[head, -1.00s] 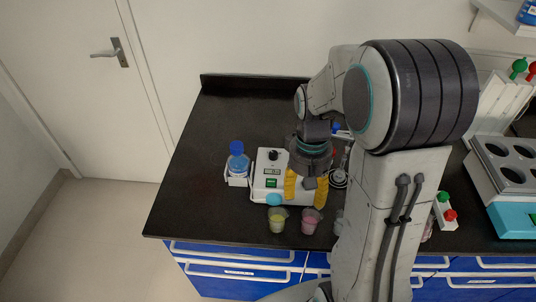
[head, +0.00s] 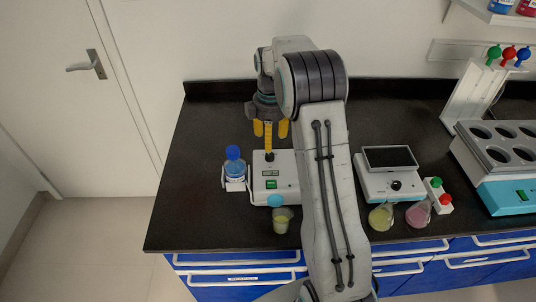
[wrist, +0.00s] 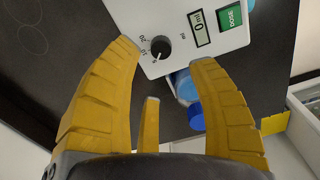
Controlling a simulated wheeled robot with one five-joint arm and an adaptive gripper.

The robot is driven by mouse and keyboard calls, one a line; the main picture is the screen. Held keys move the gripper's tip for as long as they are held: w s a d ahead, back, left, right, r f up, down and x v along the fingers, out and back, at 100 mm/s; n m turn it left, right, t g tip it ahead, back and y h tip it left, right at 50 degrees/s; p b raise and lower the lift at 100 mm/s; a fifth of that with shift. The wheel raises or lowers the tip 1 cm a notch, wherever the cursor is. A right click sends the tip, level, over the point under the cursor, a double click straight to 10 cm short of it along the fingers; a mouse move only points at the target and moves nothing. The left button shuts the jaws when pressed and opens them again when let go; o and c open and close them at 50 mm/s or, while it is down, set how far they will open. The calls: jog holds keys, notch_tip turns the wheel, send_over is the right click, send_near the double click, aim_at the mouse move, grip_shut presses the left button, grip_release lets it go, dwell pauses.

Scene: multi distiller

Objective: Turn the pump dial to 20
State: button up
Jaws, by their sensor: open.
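The pump (head: 284,186) is a white box on the black bench, with a display and a green DOSE button; it also shows in the wrist view (wrist: 215,12). Its black round dial (wrist: 160,47) lies between the tips of my fingers in the wrist view, with printed marks including 20 and 10 beside it. The display (wrist: 200,27) appears to read 0 ml. My gripper (head: 270,132) points down over the back of the pump, its yellow fingers open and spread. I cannot tell whether any finger touches the dial. My arm hides the pump's right end in the head view.
A blue-capped bottle (head: 234,168) stands left of the pump. A cup of yellow-green liquid (head: 282,220) is in front of it. A scale (head: 385,180) and two flasks, yellow (head: 381,217) and pink (head: 419,213), are to the right. The bench's left part is clear.

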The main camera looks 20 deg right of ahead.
aim_at(270, 154)
jog(key=shift+a+n, duration=0.1)
jog(key=shift+n, duration=0.6)
jog(key=shift+f, duration=0.25)
jog(key=shift+f+p, duration=0.5)
jog(key=shift+f, duration=2.95)
grip_shut()
